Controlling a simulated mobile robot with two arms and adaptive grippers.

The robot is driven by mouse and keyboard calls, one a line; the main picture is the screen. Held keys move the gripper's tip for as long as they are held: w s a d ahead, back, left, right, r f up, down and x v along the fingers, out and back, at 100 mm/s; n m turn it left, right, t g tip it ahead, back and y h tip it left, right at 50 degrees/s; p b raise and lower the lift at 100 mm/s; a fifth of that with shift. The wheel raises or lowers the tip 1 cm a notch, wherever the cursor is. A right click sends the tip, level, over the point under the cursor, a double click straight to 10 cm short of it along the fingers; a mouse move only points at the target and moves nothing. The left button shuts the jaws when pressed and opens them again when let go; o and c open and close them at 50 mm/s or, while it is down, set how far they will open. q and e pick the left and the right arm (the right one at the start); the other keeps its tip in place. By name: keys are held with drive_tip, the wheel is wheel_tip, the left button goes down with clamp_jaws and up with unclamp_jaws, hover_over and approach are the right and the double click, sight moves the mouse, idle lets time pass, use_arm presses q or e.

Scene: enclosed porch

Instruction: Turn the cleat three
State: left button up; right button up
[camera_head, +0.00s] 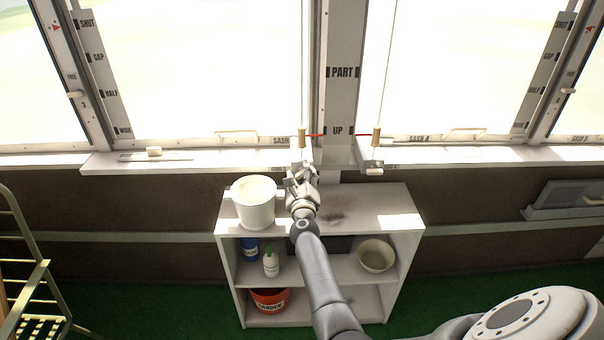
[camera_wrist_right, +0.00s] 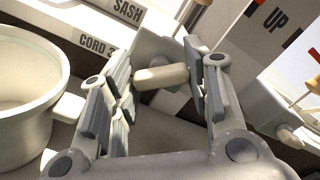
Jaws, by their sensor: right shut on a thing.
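Cleat three is a short cream peg (camera_wrist_right: 162,77) on a grey mount, beside a plate marked CORD 3 (camera_wrist_right: 98,43) in the right wrist view. It lies roughly level in that picture. My right gripper (camera_wrist_right: 165,82) has its fingers on both sides of the peg and is shut on it. In the head view my right gripper (camera_head: 301,175) is just under the window sill, above the white shelf, and hides the cleat. A similar cleat (camera_head: 374,171) sits to the right under the sill and also shows in the wrist view (camera_wrist_right: 290,136). My left gripper is not in view.
A white bucket (camera_head: 254,203) stands on the shelf unit (camera_head: 395,222), close left of my right gripper. Wooden cord pulls (camera_head: 302,139) (camera_head: 376,137) hang above the sill. The shelf top's right side is clear. A folding ladder (camera_head: 25,265) stands at far left.

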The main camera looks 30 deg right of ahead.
drive_tip(key=n+p, duration=0.1)
drive_tip(key=n, duration=0.3)
drive_tip(key=shift+r+n, duration=0.1)
drive_tip(key=shift+n, duration=0.3)
drive_tip(key=shift+a+f+n+p, duration=0.15)
drive_tip(key=shift+n+p, duration=0.8)
drive_tip(key=shift+n, duration=1.55)
drive_tip(key=o, duration=1)
drive_tip(key=shift+w+f, duration=0.1)
drive_tip(key=shift+o, duration=0.2)
